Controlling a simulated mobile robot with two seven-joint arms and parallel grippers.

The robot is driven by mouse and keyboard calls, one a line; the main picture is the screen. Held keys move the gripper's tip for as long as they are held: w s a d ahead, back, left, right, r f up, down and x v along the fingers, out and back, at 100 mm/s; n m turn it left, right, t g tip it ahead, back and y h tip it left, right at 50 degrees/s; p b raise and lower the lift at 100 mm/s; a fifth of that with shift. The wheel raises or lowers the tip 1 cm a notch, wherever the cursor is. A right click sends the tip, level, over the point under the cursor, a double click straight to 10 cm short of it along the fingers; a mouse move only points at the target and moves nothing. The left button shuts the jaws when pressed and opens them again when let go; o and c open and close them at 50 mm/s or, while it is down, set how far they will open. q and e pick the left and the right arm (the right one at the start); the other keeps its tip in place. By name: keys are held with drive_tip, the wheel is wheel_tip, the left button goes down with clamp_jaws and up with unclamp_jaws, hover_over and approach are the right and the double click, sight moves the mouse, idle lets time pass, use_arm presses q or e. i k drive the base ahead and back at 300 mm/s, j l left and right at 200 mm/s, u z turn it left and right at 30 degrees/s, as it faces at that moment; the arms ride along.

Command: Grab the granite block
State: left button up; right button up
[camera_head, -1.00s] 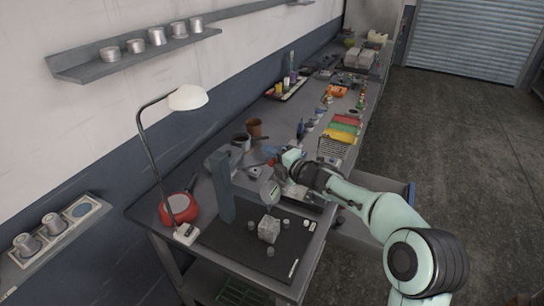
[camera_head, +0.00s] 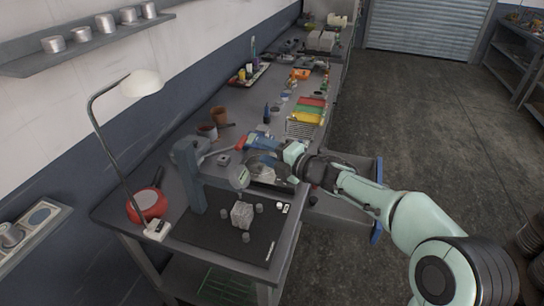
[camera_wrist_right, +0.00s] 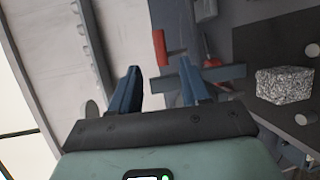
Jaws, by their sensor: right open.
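The granite block (camera_head: 242,215) is a pale speckled cube. It sits on a dark mat (camera_head: 213,232) at the near end of the workbench, and it also shows at the right of the right wrist view (camera_wrist_right: 285,85). My right gripper (camera_head: 256,147) is above the bench, farther back than the block and apart from it. In the right wrist view its two blue fingers (camera_wrist_right: 160,74) are spread with nothing held between them. My left gripper is not in view.
A grey upright stand (camera_head: 189,178) with a round gauge rises beside the block. Several small metal weights (camera_head: 259,208) lie around it. Tools and trays crowd the bench behind.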

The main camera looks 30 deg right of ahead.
sight(243, 213)
drive_tip(key=k+l, duration=0.25)
drive_tip(key=k, duration=0.2)
drive_tip(key=k+l, duration=0.2)
drive_tip(key=k, duration=0.3)
